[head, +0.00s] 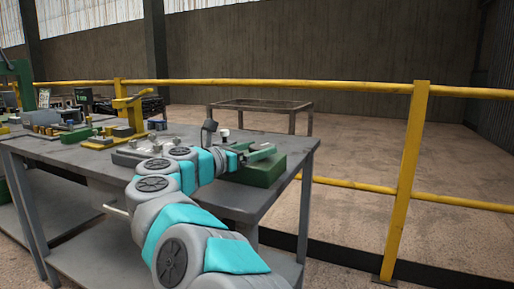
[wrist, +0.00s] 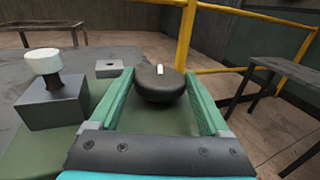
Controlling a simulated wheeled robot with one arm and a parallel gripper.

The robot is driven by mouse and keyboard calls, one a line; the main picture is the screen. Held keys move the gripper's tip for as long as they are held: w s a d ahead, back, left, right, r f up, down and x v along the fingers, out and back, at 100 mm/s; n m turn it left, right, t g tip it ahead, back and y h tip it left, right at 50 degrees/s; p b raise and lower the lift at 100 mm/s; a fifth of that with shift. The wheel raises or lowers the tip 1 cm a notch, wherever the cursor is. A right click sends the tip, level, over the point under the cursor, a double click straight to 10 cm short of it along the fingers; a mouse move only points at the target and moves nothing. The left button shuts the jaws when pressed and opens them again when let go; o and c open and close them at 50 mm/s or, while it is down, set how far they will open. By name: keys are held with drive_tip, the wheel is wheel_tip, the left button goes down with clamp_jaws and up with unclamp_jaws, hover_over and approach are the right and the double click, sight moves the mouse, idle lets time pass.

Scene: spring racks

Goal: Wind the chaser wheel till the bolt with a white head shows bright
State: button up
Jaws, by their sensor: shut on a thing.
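In the wrist view a dark round wheel (wrist: 160,88) with a small white mark on top sits between the two green fingers of my gripper (wrist: 162,90). The gripper is shut on this wheel. To the left, a bolt with a white head (wrist: 46,62) stands upright in a grey block (wrist: 55,104); its shank is dark. In the head view my gripper (head: 258,153) is over a green base (head: 262,175) at the bench's right end. The white bolt head (head: 224,133) shows small just left of it. The wheel is hard to make out there.
The grey workbench (head: 245,205) holds a grey plate, a yellow clamp-like tool (head: 130,107) and several small parts to the left. A small grey block (wrist: 110,68) with a hole sits beyond the bolt. Yellow railings (head: 405,180) stand behind and right. A low metal table (head: 262,105) is behind.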

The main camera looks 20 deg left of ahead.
drive_tip(key=shift+a+m+g+h+p, duration=0.1)
drive_tip(key=shift+m+g+h+p, duration=0.3)
drive_tip(key=shift+m+h, duration=0.3)
idle(0.3)
drive_tip(key=o, duration=1.2)
drive_tip(key=shift+b+v, duration=0.85)
drive_tip(key=shift+v, duration=3)
drive_tip(key=shift+a+f, duration=0.1)
